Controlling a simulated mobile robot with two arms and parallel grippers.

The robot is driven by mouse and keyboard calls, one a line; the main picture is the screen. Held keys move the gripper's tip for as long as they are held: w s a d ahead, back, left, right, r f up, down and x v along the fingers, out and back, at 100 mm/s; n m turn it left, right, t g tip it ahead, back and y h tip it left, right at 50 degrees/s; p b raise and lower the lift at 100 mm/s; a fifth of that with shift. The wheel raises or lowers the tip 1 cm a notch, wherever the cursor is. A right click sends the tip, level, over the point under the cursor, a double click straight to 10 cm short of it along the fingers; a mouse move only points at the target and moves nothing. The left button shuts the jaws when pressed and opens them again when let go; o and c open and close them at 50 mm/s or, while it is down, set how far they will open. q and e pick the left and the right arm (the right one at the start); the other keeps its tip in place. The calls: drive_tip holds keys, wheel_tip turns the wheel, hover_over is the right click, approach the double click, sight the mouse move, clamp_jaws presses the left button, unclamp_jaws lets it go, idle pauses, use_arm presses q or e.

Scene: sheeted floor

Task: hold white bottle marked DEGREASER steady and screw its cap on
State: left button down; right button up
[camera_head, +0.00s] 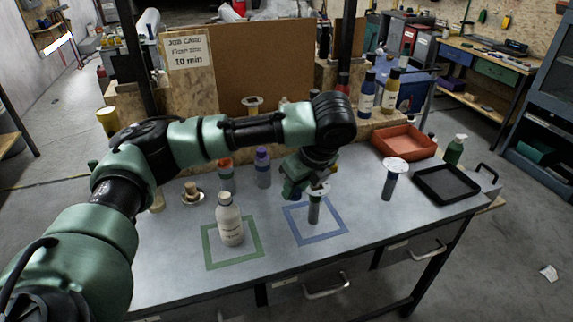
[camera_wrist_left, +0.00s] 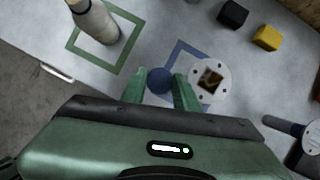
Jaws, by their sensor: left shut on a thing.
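The white bottle (camera_head: 230,224) stands upright inside the green square outline on the bench. The bottle also shows at the upper left of the left wrist view (camera_wrist_left: 97,22). My left gripper (camera_head: 308,190) is over the blue square outline, right of the bottle and apart from it. In the left wrist view its fingers (camera_wrist_left: 162,90) are closed around a dark blue round piece (camera_wrist_left: 160,79), seemingly the cap. A grey post (camera_head: 314,211) with a pale disc stands below the gripper. My right gripper is out of view.
Another disc-topped post (camera_head: 388,187) stands to the right, near a black tray (camera_head: 447,184) and an orange bin (camera_head: 403,141). A purple-capped bottle (camera_head: 263,168) and an orange-capped one stand behind the white bottle. The bench front between the two outlines is clear.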

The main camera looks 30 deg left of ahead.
use_arm(q)
drive_tip(key=s+d+f+n+g+h, duration=0.2)
drive_tip(key=s+d+n+g, duration=0.1)
drive_tip(key=s+n, duration=0.5)
drive_tip(key=s+d+f+n+g+h, duration=0.2)
drive_tip(key=s+d+n, duration=0.3)
drive_tip(key=n, duration=0.9)
drive_tip(key=shift+s+f+g, duration=0.2)
drive_tip(key=shift+s+g, duration=0.4)
drive_tip(key=shift+s, duration=1.1)
